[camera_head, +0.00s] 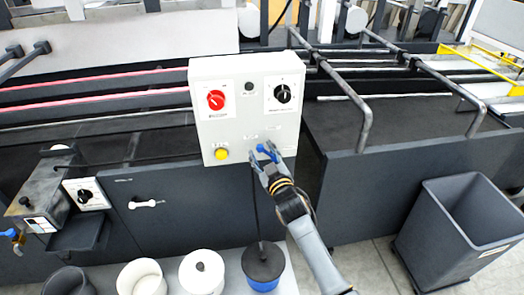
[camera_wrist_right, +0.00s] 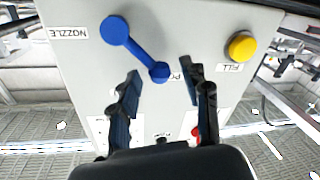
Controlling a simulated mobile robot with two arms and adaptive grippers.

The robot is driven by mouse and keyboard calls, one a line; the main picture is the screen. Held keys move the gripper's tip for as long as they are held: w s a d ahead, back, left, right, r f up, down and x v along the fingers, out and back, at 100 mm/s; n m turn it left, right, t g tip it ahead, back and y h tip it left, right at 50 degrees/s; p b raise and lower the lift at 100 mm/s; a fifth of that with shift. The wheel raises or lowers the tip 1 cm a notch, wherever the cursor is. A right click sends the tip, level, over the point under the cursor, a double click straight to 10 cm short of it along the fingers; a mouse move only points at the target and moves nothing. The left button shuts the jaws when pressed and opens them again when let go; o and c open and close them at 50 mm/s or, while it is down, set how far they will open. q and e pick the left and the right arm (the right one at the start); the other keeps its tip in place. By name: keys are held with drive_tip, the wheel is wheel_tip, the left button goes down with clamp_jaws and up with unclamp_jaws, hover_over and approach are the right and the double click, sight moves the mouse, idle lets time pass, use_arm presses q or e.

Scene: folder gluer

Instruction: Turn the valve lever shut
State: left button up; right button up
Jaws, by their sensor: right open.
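The blue valve lever (camera_head: 266,150) is on the lower right of the light grey control box (camera_head: 247,95). In the right wrist view the lever (camera_wrist_right: 138,50) slants from a large round end at upper left to a smaller round end between and just beyond my fingertips. My right gripper (camera_head: 264,160) is in front of the box at the lever, with its jaws open. In the right wrist view its two dark fingers (camera_wrist_right: 160,90) stand apart on either side of the lever's smaller end. I cannot tell whether they touch it. My left gripper is not in view.
The box also carries a red knob (camera_head: 216,100), a black knob (camera_head: 283,93) and a yellow button (camera_head: 221,154). Several pots stand below, including a blue one with a dark lid (camera_head: 263,262). A grey bin (camera_head: 448,240) stands at right. Metal rails (camera_head: 365,125) lie right of the box.

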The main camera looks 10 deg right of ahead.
drive_tip(key=shift+w, duration=0.4)
clamp_jaws()
drive_tip(key=d+m, duration=0.1)
drive_tip(key=m, duration=0.1)
drive_tip(key=d+r+m, duration=0.1)
drive_tip(key=m, duration=0.1)
drive_tip(key=shift+r+m+t, duration=0.1)
drive_tip(key=shift+m+t, duration=0.2)
drive_tip(key=shift+d+r+m+t+h, duration=0.15)
drive_tip(key=shift+d+m, duration=0.45)
drive_tip(key=shift+m, duration=0.6)
drive_tip(key=shift+d+r+m+t+h, duration=0.2)
drive_tip(key=shift+d+m, duration=0.4)
drive_tip(key=shift+m, duration=0.6)
drive_tip(key=shift+f, duration=0.1)
